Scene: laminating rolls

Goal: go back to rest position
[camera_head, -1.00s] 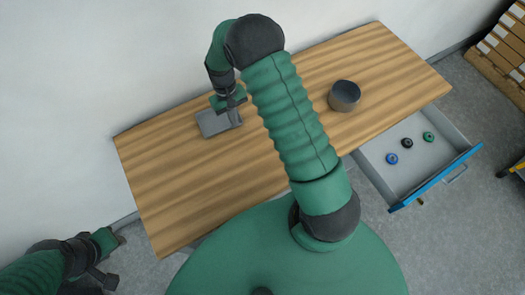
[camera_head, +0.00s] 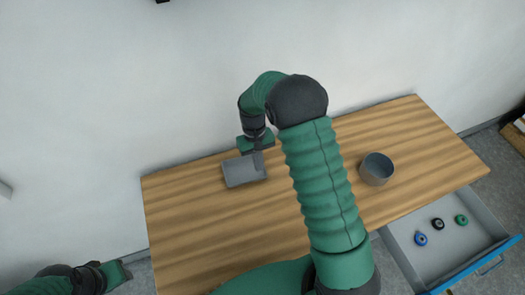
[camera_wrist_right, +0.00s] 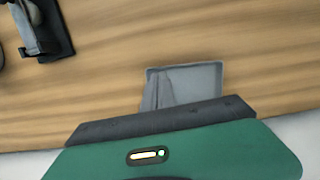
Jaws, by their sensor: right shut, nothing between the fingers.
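My right gripper (camera_head: 258,161) is over the right part of a small grey tray (camera_head: 236,174) on the wooden table. It is shut with nothing between its fingers. In the right wrist view a grey finger (camera_wrist_right: 158,95) overlaps the same tray (camera_wrist_right: 205,80); I cannot tell whether it touches it. My right arm crosses the middle of the head view and hides part of the table. My left gripper (camera_head: 112,276) is low at the left, off the table; its fingers are not clear.
A grey round container (camera_head: 377,169) stands on the table (camera_head: 190,215) at the right. An open drawer (camera_head: 440,262) with a blue front holds blue, black and green rolls. A dark device (camera_wrist_right: 45,30) shows in the right wrist view. The left tabletop is clear.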

